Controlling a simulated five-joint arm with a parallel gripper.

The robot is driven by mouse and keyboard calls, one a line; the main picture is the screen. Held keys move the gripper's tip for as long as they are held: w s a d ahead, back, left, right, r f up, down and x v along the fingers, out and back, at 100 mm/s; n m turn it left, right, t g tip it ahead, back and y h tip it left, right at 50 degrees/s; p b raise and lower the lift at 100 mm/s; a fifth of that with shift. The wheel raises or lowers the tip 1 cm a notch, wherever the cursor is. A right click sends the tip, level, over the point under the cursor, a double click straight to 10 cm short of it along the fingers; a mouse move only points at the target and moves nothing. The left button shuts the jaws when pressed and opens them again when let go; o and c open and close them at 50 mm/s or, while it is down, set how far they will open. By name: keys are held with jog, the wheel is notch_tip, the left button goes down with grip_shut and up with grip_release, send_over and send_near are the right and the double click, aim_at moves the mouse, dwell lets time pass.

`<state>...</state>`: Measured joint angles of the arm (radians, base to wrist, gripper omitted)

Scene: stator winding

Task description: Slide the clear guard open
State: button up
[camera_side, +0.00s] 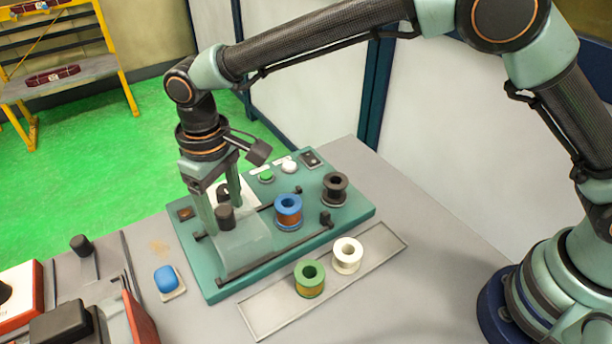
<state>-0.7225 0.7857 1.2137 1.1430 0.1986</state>
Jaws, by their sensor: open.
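The clear guard (246,252) is a see-through cover at the left end of the teal machine base (362,212), by two dark rails. A black knob (225,217) stands on top of it. My gripper (220,208) points down over the guard, with its fingers open on either side of the knob. I cannot tell whether a finger touches the knob. A pale part behind the knob is partly hidden by the fingers. What lies under the guard is hard to make out.
A blue-rimmed spool (288,211) and a black spool (335,189) stand on the base, right of the guard. A tray (268,313) in front holds a green spool (310,279) and a white spool (347,256). Buttons (266,176) line the back.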

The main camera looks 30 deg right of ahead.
jog(key=shift+r, duration=2.5)
jog(key=shift+d+r, duration=0.1)
jog(key=d+r+m+t+y, duration=0.1)
jog(key=d+r, duration=0.4)
jog(key=d, duration=0.4)
jog(key=d+r+m+t, duration=0.1)
jog(key=d+r+m, duration=0.1)
jog(key=d+r, duration=0.5)
jog(key=s+d+f+m+t, duration=0.1)
jog(key=s+d, duration=0.4)
jog(key=d, duration=0.4)
jog(key=s+d+f+m+t+h, duration=0.1)
jog(key=s+d+f+m+t, duration=0.1)
jog(key=s+d, duration=0.3)
jog(key=d, duration=0.4)
jog(key=shift+s+d+f+t, duration=0.2)
jog(key=shift+s+t, duration=0.1)
jog(key=shift+s, duration=0.1)
